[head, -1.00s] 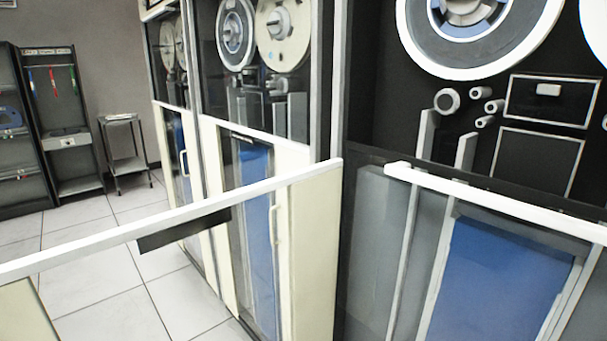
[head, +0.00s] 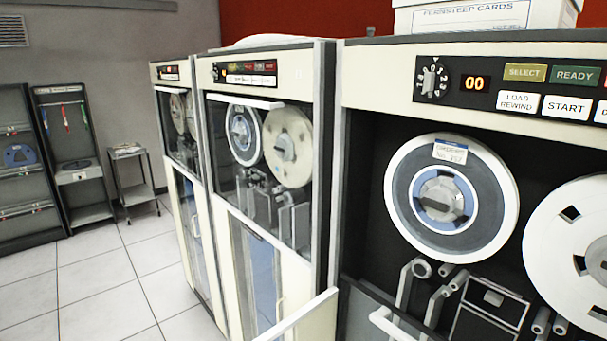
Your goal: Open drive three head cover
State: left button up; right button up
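Three tape drives stand in a row. The nearest drive (head: 372,84) is at the right, with a "00" display, a grey reel (head: 452,197) and a white reel (head: 570,250). I see no cover over its reels. The middle drive (head: 318,150) has a glass head cover (head: 228,120) with a white bar along its top; this cover is down over its reels. The far drive (head: 185,215) has similar glass over its reels. I cannot read which drive is number three. Neither of my grippers is in view.
A white bar (head: 300,314) juts out low in front of the middle drive. Another white bar end (head: 392,325) shows below the nearest reels. A card box (head: 460,16) sits on the nearest drive. A small stand (head: 133,177) and racks stand at the back left. The tiled floor is clear.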

aim_at(511, 310)
jog(key=z, duration=1.1)
